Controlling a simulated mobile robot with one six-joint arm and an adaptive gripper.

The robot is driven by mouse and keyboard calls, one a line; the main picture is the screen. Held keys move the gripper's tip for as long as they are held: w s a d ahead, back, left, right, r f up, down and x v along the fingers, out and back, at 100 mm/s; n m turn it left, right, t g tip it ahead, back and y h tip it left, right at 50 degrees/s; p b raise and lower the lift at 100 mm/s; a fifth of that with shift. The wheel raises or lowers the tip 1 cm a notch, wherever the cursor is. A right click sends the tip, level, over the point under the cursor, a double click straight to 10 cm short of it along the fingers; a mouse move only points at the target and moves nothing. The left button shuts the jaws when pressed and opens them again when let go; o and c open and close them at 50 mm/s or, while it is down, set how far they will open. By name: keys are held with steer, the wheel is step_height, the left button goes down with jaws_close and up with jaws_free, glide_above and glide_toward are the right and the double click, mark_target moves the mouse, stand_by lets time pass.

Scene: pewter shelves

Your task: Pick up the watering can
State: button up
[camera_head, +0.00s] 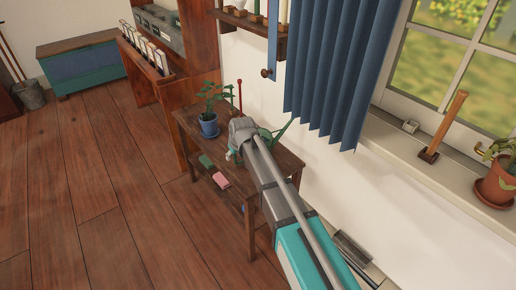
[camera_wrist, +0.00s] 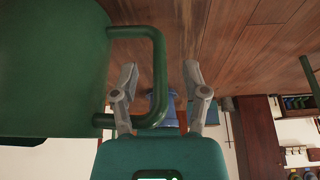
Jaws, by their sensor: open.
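The green watering can (camera_wrist: 50,65) fills the upper left of the wrist view, with its loop handle (camera_wrist: 159,75) reaching toward the middle. In the head view, only a thin green part of the can (camera_head: 282,131) shows on the small wooden table (camera_head: 289,160); my arm hides the rest. My gripper (camera_wrist: 161,75) is open. The upright bar of the handle lies between its two fingers in the wrist view; I cannot tell whether they touch it. My gripper (camera_head: 231,155) is mostly hidden by the wrist in the head view.
A potted plant in a blue pot (camera_head: 208,125) stands on the same table, left of my gripper. A lower shelf holds a pink item (camera_head: 221,180). A blue curtain (camera_head: 340,70) and the white wall are close on the right. The wooden floor (camera_head: 110,180) at left is clear.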

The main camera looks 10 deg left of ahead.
jaws_close()
steer(key=shift+r, duration=0.15)
stand_by(0.6)
step_height(320, 180, up, 10)
steer(key=p, duration=1)
steer(key=shift+f, duration=0.2)
stand_by(0.5)
